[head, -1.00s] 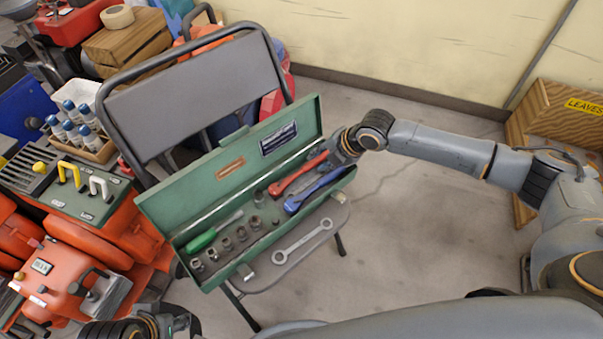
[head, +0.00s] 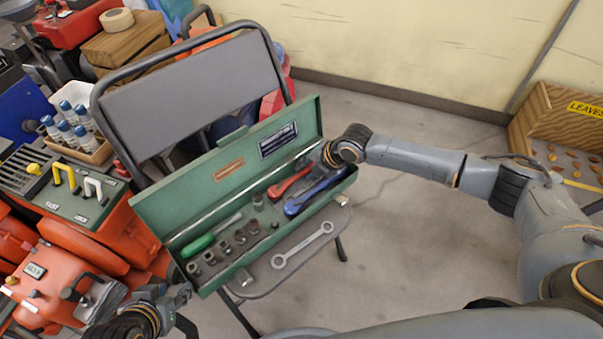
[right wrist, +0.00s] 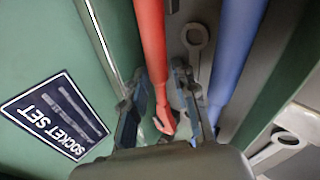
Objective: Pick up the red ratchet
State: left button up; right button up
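The red ratchet (head: 290,181) lies in the right part of the green toolbox (head: 165,240), beside the blue ratchet (head: 316,192). My right gripper (head: 310,163) is over the far right end of the box, at the red ratchet. In the right wrist view the red ratchet (right wrist: 151,45) runs between the fingers of my right gripper (right wrist: 162,100). These fingers are apart, with a gap between the ratchet and the right-hand finger. The blue ratchet (right wrist: 236,45) lies outside them. My left gripper (head: 188,308) is low at the left, empty, with fingers apart.
The toolbox stands on a folding chair (head: 190,95); its lid is open against the backrest. Sockets (head: 225,247) and a green screwdriver (head: 200,242) lie in its left part. A wrench (head: 302,245) lies on the seat's front. Orange machines (head: 70,265) crowd the left.

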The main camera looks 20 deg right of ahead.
aim_at(308, 171)
grip_shut()
pick_arm(q)
jog(key=shift+s, duration=0.15)
pick_arm(e)
jog(key=shift+r, duration=0.2)
notch_tip(308, 171, up, 3)
jog(key=shift+f+p, duration=0.15)
jog(key=shift+p, duration=0.5)
pick_arm(q)
jog(key=s+a+g+p, duration=0.2)
jog(key=s+g+p, duration=0.15)
jog(key=s, duration=0.25)
jog(key=s+f+p, duration=0.2)
jog(key=f+p, duration=0.1)
jog(key=f, duration=0.9)
jog(key=s+f+g+p, duration=0.1)
jog(key=s+f+p, duration=0.1)
jog(key=f, duration=1)
jog(key=shift+s+y+p, duration=0.2)
jog(key=shift+y+p, duration=0.2)
jog(key=shift+p, duration=0.05)
pick_arm(e)
jog(key=s+a+r, duration=0.2)
jog(key=s+r, duration=1.1)
jog(key=shift+s+a, duration=0.25)
jog(key=shift+s, duration=0.15)
pick_arm(q)
jog(key=shift+a+g, duration=0.1)
jog(key=shift+g, duration=0.15)
